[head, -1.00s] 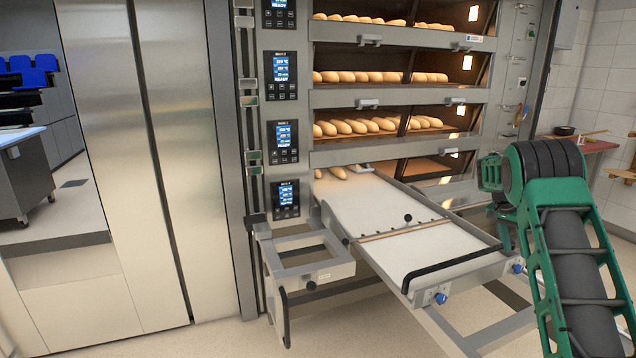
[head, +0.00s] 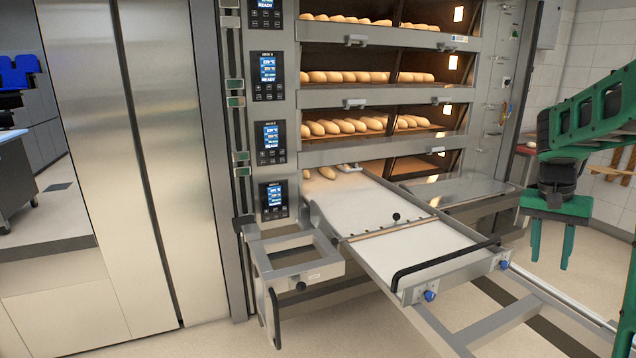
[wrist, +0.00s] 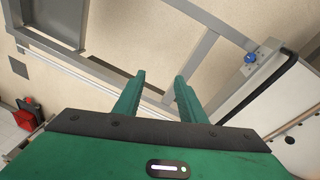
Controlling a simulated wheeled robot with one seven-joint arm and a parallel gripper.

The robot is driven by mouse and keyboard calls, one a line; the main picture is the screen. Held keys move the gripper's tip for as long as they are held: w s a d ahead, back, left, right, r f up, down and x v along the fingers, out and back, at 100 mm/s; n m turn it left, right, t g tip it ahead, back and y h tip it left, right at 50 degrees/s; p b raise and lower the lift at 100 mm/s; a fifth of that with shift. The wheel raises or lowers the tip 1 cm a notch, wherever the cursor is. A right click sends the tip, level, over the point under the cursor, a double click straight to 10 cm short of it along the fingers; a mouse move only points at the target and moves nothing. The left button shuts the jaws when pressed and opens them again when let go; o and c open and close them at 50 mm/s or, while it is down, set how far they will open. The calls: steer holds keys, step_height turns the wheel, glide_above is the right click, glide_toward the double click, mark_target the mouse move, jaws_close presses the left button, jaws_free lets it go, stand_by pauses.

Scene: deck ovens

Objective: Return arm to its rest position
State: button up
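My green arm (head: 592,115) reaches in from the right edge of the head view. My gripper (head: 549,255) hangs fingers down at the right, apart from the loader and above the floor. Its two green fingers are spread with a gap between them and nothing in it. The wrist view also shows my gripper (wrist: 157,78) open and empty, with the loader frame and the floor beyond it.
The loader (head: 385,245) with its white belt and black handle (head: 445,262) sticks out from the deck oven (head: 375,98). Loaves (head: 345,127) lie on several decks. A steel side frame (head: 298,268) stands left of the loader. Open floor (head: 590,262) shows at the right.

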steer(key=s+a+f+n+y, duration=0.1)
steer(key=s+a, duration=0.4)
steer(key=s, duration=0.4)
steer(key=s+a+f+n, duration=0.1)
steer(key=s+a, duration=0.3)
steer(key=s, duration=0.5)
steer(key=s+a+f+n+y, duration=0.1)
steer(key=s+a, duration=0.4)
steer(key=s, duration=0.5)
steer(key=shift+a+f+n+y, duration=0.3)
steer(key=shift+f+n, duration=0.15)
steer(key=shift+n, duration=0.05)
steer(key=shift+s, duration=0.1)
steer(key=shift+w+f, duration=0.25)
steer(key=shift+w, duration=0.35)
